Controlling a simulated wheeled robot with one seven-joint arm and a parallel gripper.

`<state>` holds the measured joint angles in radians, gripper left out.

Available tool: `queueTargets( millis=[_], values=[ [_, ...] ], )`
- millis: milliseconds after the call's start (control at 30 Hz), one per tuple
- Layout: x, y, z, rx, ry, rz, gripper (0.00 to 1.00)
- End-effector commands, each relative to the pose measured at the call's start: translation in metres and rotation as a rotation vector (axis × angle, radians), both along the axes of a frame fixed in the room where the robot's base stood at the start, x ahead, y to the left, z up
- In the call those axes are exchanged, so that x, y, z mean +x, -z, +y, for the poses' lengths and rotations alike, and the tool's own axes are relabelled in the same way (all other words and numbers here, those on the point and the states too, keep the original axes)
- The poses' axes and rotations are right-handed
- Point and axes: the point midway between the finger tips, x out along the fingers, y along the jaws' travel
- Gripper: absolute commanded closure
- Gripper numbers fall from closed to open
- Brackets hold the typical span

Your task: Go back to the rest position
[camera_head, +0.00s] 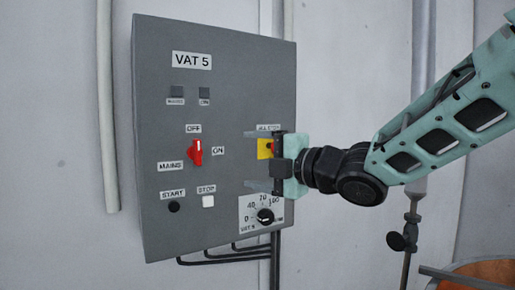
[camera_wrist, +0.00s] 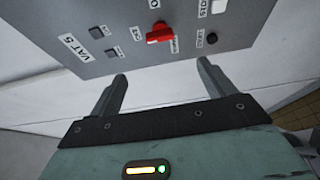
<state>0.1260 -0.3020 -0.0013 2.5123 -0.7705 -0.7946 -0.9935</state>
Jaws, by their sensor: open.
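My gripper (camera_head: 262,160) is in front of the right side of a grey control panel (camera_head: 150,110) labelled VAT 5. Its jaws are open with nothing between them. In the wrist view the two fingers of my gripper (camera_wrist: 160,85) point toward the panel (camera_wrist: 105,62), apart from each other. The red mains switch (camera_head: 195,152) is left of my gripper, between OFF and ON labels, with its handle roughly upright. It also shows in the wrist view (camera_wrist: 158,35). My teal arm comes in from the right. My gripper partly hides the yellow plate (camera_head: 264,149) and its red button.
A black start button (camera_head: 174,207), a white stop button (camera_head: 208,201) and a black dial (camera_head: 265,216) sit low on the panel. A pale pipe (camera_head: 106,110) runs left of it. A pipe with a valve (camera_head: 402,240) and a copper vat rim (camera_head: 490,268) are at right.

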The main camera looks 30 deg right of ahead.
Motion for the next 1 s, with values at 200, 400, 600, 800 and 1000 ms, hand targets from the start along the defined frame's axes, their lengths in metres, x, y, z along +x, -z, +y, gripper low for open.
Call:
queueTargets(
  millis=[200, 400, 600, 800, 1000],
  values=[
    [-0.002, 0.0, -0.001, -0.001, 0.001, 0.001, 0.18],
    [-0.002, 0.001, -0.001, 0.0, 0.001, 0.001, 0.18],
    [-0.002, 0.001, -0.001, 0.0, 0.001, 0.001, 0.18],
    [0.004, 0.05, 0.012, 0.083, 0.035, 0.14, 0.18],
    [-0.007, 0.183, 0.052, 0.306, 0.179, 0.566, 0.18]
  ],
)
